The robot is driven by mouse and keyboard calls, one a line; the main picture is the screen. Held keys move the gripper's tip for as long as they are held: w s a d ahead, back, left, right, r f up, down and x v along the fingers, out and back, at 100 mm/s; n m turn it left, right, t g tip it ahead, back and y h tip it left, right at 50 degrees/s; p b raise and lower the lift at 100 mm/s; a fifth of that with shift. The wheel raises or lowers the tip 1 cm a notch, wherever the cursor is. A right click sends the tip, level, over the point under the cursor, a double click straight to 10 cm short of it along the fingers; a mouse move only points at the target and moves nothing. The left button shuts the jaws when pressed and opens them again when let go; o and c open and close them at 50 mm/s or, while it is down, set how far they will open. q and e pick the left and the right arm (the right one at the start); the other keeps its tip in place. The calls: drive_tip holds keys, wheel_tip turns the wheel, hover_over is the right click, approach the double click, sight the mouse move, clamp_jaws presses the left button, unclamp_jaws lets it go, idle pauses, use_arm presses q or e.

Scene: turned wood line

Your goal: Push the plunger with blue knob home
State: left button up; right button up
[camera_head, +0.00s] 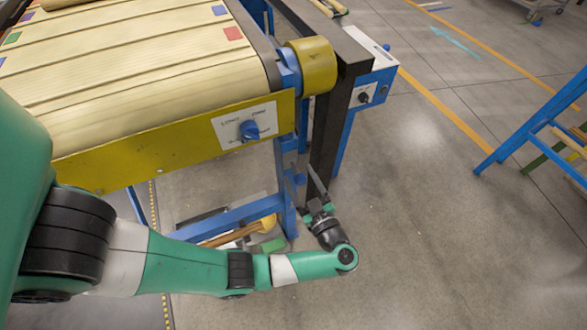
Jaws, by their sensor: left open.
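A small round blue knob (300,179) shows at the blue frame leg below the conveyor's corner. It looks like the plunger's knob, but I cannot tell how far it stands out. My left gripper (314,195) is open beside the leg, just below and to the right of this knob. It appears empty, and I cannot tell whether a finger touches the knob. A larger blue selector knob (249,130) sits on a white plate on the yellow side panel. Another small blue knob (386,47) shows on the control box at the right. My right gripper is out of view.
The conveyor (150,85) carries wide wooden slats with coloured patches above my left arm. A dark upright post (330,130) stands close behind the gripper. A blue stand (530,125) is at the far right. The floor (450,230) between is clear.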

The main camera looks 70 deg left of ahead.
use_arm(q)
drive_tip(key=shift+a, duration=0.15)
drive_tip(key=shift+d, duration=0.2)
drive_tip(key=c, duration=0.3)
clamp_jaws()
idle(0.9)
